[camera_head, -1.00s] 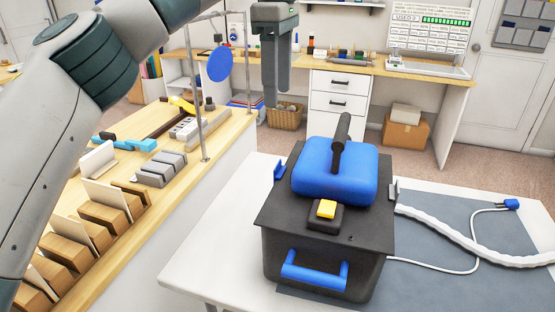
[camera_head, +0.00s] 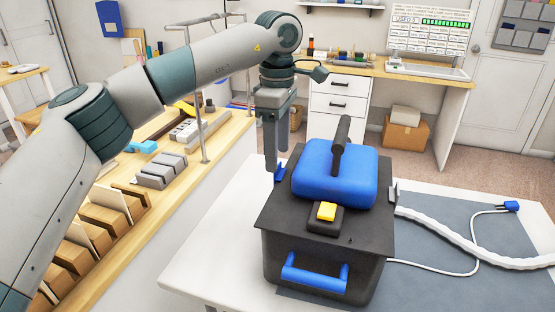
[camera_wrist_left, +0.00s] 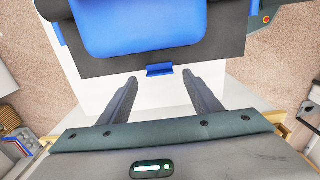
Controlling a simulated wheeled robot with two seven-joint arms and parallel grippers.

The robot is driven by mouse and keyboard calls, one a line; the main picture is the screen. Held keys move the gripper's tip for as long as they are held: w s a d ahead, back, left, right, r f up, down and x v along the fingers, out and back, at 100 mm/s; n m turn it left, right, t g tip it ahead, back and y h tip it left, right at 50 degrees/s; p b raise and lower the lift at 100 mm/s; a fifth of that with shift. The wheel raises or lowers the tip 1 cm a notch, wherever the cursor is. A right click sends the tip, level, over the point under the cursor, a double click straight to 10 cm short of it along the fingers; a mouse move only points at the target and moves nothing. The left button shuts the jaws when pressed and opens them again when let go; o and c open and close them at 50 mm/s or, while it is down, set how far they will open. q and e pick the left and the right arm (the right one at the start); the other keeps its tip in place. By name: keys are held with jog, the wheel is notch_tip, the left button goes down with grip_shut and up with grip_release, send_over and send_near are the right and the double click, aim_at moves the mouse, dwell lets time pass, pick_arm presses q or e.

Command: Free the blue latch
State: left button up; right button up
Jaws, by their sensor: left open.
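A dark box (camera_head: 325,250) with a padded blue top (camera_head: 320,180) stands on the white table. The small blue latch (camera_head: 280,172) sits at the left edge of its lid; the left wrist view also shows the latch (camera_wrist_left: 159,70) against the box edge. My left gripper (camera_head: 277,158) points down beside the latch, its fingers partly covering it in the head view. In the left wrist view the fingers (camera_wrist_left: 160,78) are spread and empty, with the latch between and just beyond their tips. I cannot tell whether they touch it. My right gripper is not in view.
A grey clip (camera_head: 394,191) is on the box's right edge. The box has a black lever (camera_head: 341,143), a yellow button (camera_head: 327,210) and a blue front handle (camera_head: 314,277). A white hose (camera_head: 470,249) lies right. A metal post frame (camera_head: 197,100) stands left.

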aim_at(280, 180)
pick_arm(q)
notch_tip(280, 180, down, 3)
jog(key=shift+r, duration=0.1)
jog(key=shift+f, duration=0.3)
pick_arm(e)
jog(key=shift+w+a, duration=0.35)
pick_arm(q)
jog(key=c, duration=1.1)
jog(key=shift+o, duration=0.3)
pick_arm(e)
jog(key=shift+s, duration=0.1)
